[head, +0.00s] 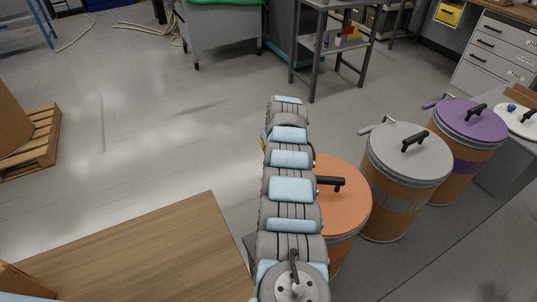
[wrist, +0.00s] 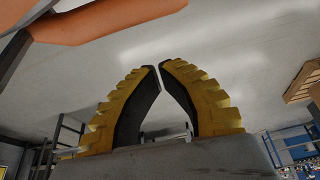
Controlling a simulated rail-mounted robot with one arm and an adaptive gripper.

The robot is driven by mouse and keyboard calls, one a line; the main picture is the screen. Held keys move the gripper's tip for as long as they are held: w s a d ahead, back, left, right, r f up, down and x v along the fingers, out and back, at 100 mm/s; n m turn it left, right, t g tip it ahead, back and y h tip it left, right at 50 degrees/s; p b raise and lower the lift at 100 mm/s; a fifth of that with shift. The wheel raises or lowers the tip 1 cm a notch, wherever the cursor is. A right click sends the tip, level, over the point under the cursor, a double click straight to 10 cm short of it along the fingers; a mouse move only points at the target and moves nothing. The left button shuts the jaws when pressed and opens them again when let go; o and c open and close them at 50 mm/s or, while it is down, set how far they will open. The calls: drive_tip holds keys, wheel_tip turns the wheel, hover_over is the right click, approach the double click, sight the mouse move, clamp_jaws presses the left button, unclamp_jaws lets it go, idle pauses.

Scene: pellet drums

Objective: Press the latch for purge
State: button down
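Three pellet drums with lids stand at the right in the head view: an orange-lidded drum (head: 345,205), a grey-lidded drum (head: 408,155) and a purple-lidded drum (head: 468,122). Each lid has a black handle. A grey lever latch (head: 376,125) sticks out at the grey lid's rim, and a purple lever latch (head: 436,103) at the purple lid's rim. The orange drum's left side is hidden behind my arm. No purge label is readable. An orange surface (wrist: 110,20) passes close by in the wrist view.
A wooden table top (head: 150,250) lies at the lower left, and a pallet (head: 35,145) stands at the far left. A bench with a white round item (head: 520,120) stands at the right. The floor beyond my arm is clear up to a grey cart (head: 222,30).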

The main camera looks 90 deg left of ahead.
drive_tip(key=p+v, duration=0.3)
drive_tip(key=v, duration=0.7)
drive_tip(key=shift+a, duration=0.15)
idle(0.5)
